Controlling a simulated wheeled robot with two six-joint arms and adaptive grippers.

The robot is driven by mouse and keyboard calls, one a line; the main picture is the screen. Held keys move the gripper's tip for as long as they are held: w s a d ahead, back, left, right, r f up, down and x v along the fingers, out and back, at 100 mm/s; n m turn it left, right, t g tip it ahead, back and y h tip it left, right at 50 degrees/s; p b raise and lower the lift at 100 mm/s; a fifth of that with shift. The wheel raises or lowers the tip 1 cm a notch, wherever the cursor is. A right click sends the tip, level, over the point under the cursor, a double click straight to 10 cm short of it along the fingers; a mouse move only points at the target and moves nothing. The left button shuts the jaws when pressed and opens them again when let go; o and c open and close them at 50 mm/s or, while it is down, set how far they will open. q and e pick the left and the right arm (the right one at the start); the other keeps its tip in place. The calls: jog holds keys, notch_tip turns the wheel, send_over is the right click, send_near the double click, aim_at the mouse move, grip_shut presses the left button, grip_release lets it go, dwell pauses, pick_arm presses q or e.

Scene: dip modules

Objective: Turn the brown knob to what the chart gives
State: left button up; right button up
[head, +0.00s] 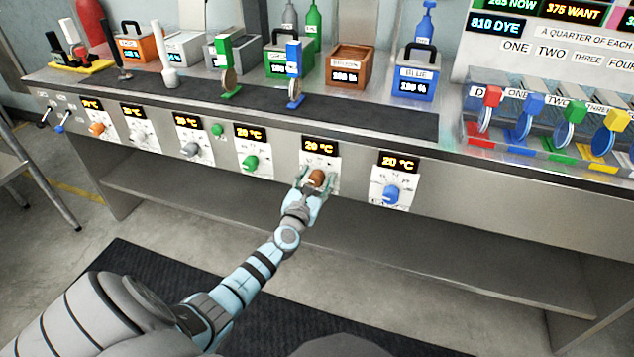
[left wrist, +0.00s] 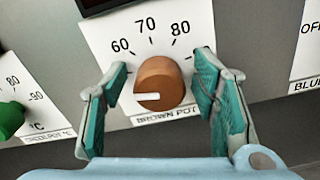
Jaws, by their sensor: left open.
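The brown knob (head: 318,177) is on the counter's front panel, under a display (head: 319,146) reading 20 °C. In the left wrist view the knob (left wrist: 160,83) has a white mark pointing left, below the 60, on a white dial plate (left wrist: 112,42) marked 60, 70, 80. Its label reads "BROWN POT", partly hidden. My left gripper (left wrist: 163,98) is open, with one teal finger pad on each side of the knob and a gap visible at both sides. It also shows in the head view (head: 312,180). My right gripper is out of view.
The blue knob (head: 391,195) is right of the brown one, the green knob (head: 250,162) left. Both displays read 20 °C. A brown pot box (head: 349,66) stands on the counter. A board (head: 550,30) at top right reads 810 DYE and 375 WANT, cut off by the edge.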

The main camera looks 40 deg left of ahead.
pick_arm(q)
jog(key=shift+c, duration=0.6)
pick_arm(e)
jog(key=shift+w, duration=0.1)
pick_arm(q)
jog(key=c, duration=1.1)
jog(key=shift+o, duration=0.2)
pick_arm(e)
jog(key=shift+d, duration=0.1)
